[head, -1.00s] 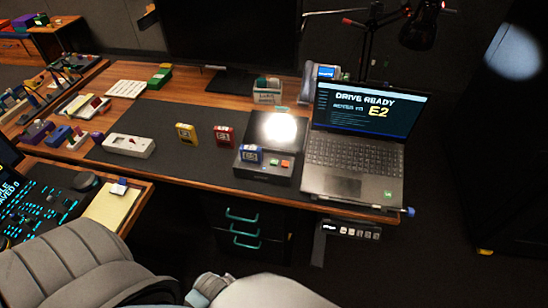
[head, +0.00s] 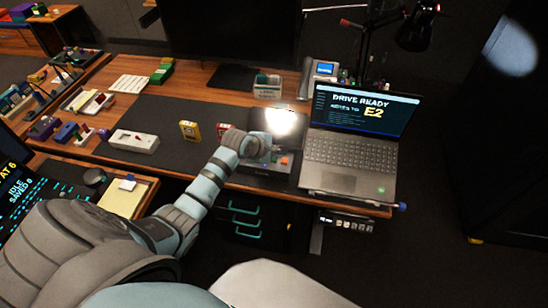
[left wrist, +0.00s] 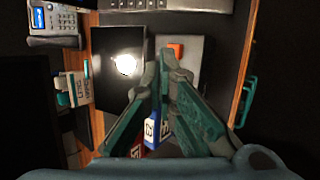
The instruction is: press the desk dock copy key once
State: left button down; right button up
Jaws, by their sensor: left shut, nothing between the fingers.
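The green key is hidden, apparently behind my fingers. I cannot read the key labels. My left gripper (left wrist: 167,65) is shut and empty over the dock's key area, its tips just beside the orange key. I cannot tell whether they touch anything. A blue block (left wrist: 151,131) stands by the fingers. My right gripper is not in view.
The laptop (head: 350,150) reads "DRIVE READY" and "E2". Yellow (head: 189,131) and red (head: 223,129) blocks stand on the dark mat left of the dock. A white box (head: 134,141) lies further left. A phone (head: 322,70) and small labelled box (head: 267,86) stand behind.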

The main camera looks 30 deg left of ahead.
pick_arm(q)
jog(key=w+a+r+n, duration=0.1)
jog(key=w+r+n, duration=0.1)
jog(key=w+n, duration=0.1)
jog(key=w+a+r+n+t, duration=0.1)
jog(key=shift+w+a+n, duration=0.25)
jog(key=shift+a+n, duration=0.05)
jog(key=shift+a, duration=0.05)
jog(key=shift+f, duration=0.15)
jog(key=b, duration=0.9)
send_over(276, 160)
notch_tip(276, 160, down, 6)
jog(key=shift+a+f, duration=0.15)
jog(key=shift+f, duration=0.1)
jog(key=shift+f+b, duration=0.35)
jog(key=shift+f, duration=0.75)
jog(key=shift+f, duration=0.1)
jog(key=shift+f, duration=0.25)
